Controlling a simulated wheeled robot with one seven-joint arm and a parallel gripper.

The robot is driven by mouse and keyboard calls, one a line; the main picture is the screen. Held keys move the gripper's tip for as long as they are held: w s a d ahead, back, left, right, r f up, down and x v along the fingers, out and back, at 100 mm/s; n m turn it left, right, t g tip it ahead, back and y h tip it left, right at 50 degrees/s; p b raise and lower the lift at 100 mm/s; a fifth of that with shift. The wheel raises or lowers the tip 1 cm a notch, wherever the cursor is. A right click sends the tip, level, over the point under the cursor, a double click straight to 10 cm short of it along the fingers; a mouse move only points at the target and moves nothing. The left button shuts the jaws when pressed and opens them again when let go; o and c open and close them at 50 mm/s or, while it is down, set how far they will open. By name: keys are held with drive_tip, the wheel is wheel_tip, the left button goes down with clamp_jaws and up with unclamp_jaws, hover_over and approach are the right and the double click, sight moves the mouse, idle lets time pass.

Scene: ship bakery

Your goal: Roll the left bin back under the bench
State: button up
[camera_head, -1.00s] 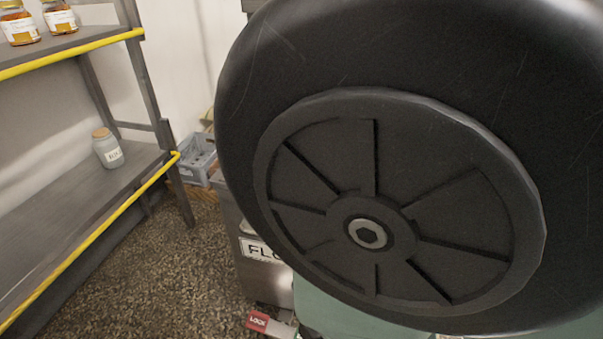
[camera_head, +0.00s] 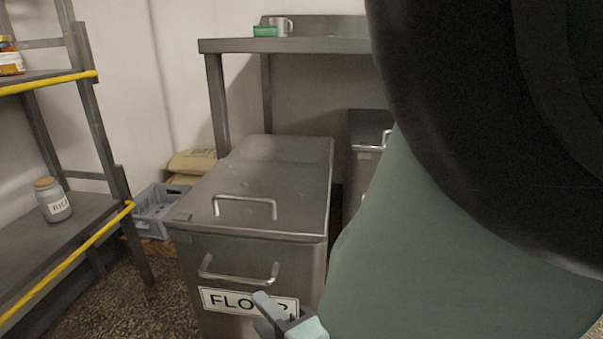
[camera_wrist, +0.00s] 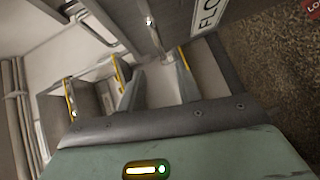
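The left bin is a steel box with a closed lid, bar handles and a FLOUR label (camera_head: 250,180). In the head view it stands out in front of the bench (camera_head: 290,46). Its label also shows at the top of the wrist view (camera_wrist: 208,14). My gripper (camera_head: 280,312) is low in front of the bin's front face and overlaps the label in the picture; I cannot tell whether it touches. In the wrist view its two fingers (camera_wrist: 160,82) stand apart with nothing between them. The bin's casters are out of the head view.
A second steel bin (camera_head: 368,155) is partly hidden at right. A rack (camera_head: 90,205) with a jar (camera_head: 53,199) stands at left; a grey crate (camera_head: 155,212) and sacks (camera_head: 192,160) lie behind. A red lock pedal (camera_wrist: 313,8) shows at the wrist view's corner. My own body blocks the right.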

sight(235, 282)
drive_tip(key=shift+f+b, duration=0.2)
drive_tip(key=shift+b, duration=0.35)
drive_tip(key=b+x, duration=0.6)
drive_tip(key=x, duration=0.5)
drive_tip(key=shift+w+a, duration=0.2)
drive_tip(key=shift+w, duration=0.1)
drive_tip(key=shift+r, duration=0.1)
clamp_jaws()
